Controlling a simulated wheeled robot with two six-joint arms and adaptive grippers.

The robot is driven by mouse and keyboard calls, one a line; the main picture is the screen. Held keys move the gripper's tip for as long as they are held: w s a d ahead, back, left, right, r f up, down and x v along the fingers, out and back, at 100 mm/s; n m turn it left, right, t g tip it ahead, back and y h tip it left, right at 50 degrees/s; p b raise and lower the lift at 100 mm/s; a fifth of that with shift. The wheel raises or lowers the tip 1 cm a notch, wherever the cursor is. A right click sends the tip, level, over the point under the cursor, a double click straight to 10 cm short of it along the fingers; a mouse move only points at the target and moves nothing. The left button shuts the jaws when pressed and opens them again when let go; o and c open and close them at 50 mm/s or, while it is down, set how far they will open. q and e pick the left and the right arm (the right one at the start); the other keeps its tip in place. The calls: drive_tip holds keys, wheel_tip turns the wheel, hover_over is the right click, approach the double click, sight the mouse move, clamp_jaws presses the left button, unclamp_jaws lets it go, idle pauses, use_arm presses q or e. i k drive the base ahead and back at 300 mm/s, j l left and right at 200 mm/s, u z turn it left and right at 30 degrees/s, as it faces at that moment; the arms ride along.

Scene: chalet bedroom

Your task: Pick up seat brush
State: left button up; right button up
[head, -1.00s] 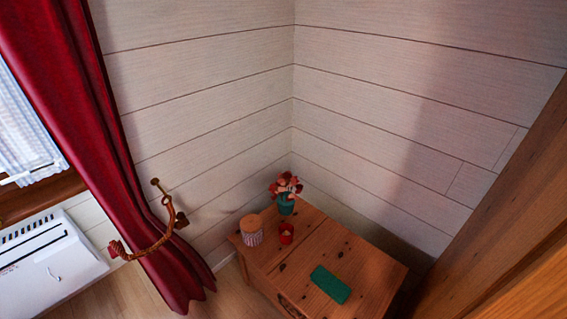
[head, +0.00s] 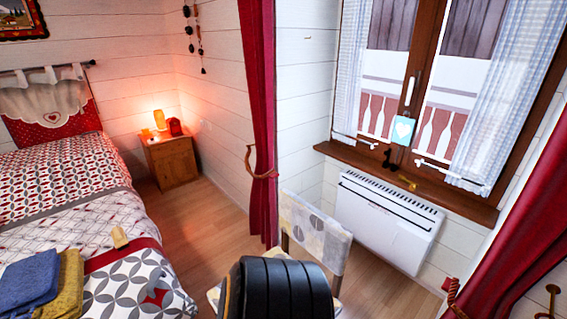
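I cannot make out a seat brush for certain in the head view. A chair with a pale patterned back cover (head: 316,232) stands in front of the heater. Most of its seat is hidden behind a large black ribbed shape (head: 278,290) at the bottom of the view, and I cannot tell what that shape is. Neither of my grippers is in view.
The bed (head: 70,200) fills the left side, with folded blue (head: 28,280) and yellow (head: 66,280) cloths on it. A wooden nightstand (head: 172,162) with a lit lamp stands behind. A white heater (head: 385,220) is under the window. Bare wood floor (head: 205,225) lies between bed and chair.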

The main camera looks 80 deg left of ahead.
sight(120, 241)
drive_tip(key=u, duration=4.1)
